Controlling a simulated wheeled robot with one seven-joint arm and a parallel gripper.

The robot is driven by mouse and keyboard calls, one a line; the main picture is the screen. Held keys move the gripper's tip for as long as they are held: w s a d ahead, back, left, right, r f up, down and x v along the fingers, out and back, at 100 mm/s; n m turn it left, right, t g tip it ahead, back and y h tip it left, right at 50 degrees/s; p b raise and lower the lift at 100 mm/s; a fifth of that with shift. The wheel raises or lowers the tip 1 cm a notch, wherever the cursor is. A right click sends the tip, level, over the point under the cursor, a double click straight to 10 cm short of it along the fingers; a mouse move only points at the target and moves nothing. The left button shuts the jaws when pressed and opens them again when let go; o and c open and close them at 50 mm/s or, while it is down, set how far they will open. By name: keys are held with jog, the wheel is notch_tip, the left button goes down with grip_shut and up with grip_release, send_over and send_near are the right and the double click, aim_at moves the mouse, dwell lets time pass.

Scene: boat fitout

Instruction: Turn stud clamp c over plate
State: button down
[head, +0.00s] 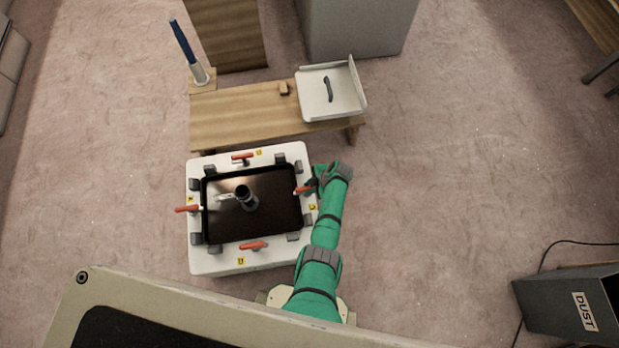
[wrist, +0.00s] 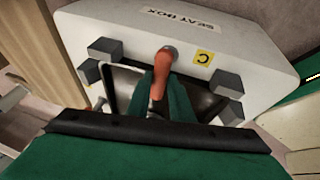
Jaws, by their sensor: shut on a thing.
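The white seat box (head: 215,262) stands on the floor with a dark rectangular plate (head: 225,225) inside its rim. Stud clamp c (head: 302,190) has a red-orange handle on the right rim, near a yellow tag. In the wrist view the clamp handle (wrist: 158,87) reaches from its stud toward the plate, beside the yellow C tag (wrist: 203,57). My gripper (head: 313,185) is at this clamp, its green fingers shut around the handle. The clamp's far end is partly hidden by the fingers. Other red-handled clamps sit on the top (head: 242,157), left (head: 187,209) and bottom (head: 253,246) rims.
A dark cylindrical fitting (head: 246,197) stands on the plate. Grey blocks line the rim. A DUST bin (head: 565,310) stands right; open carpet lies between.

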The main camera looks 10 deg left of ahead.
jog(key=c, duration=1.6)
grip_release()
jog(key=shift+w, duration=0.1)
jog(key=v, duration=1.1)
